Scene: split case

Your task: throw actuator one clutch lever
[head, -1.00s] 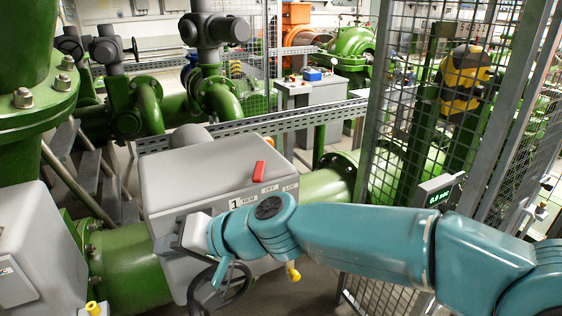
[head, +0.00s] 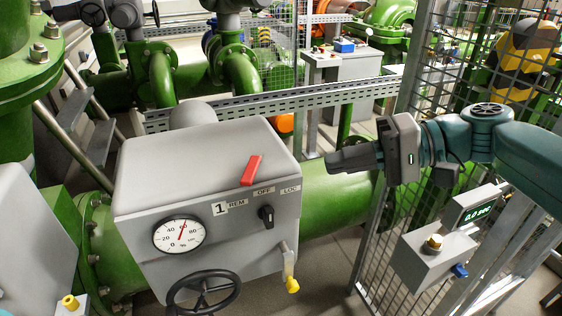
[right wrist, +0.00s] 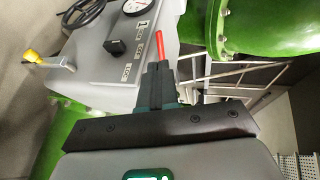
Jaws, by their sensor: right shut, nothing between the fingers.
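Actuator one is a grey box (head: 205,165) with a "1" label, a dial and a black selector knob (head: 266,216). A short lever with a yellow tip (head: 291,285) hangs down at its lower right side; its yellow tip also shows in the right wrist view (right wrist: 34,57). A red lever (head: 251,170) stands on the box's top edge, and it also shows in the right wrist view (right wrist: 160,42). My right gripper (head: 330,161) is shut and empty, right of the box, above the green pipe and apart from the yellow-tipped lever. My left gripper is out of view.
A black handwheel (head: 203,293) sits at the box's lower front. At right stand a mesh fence (head: 395,215), a small grey button box (head: 433,255) and a display reading 0.0 sec (head: 476,213). Another grey housing (head: 35,240) is at left. Floor shows below the pipe.

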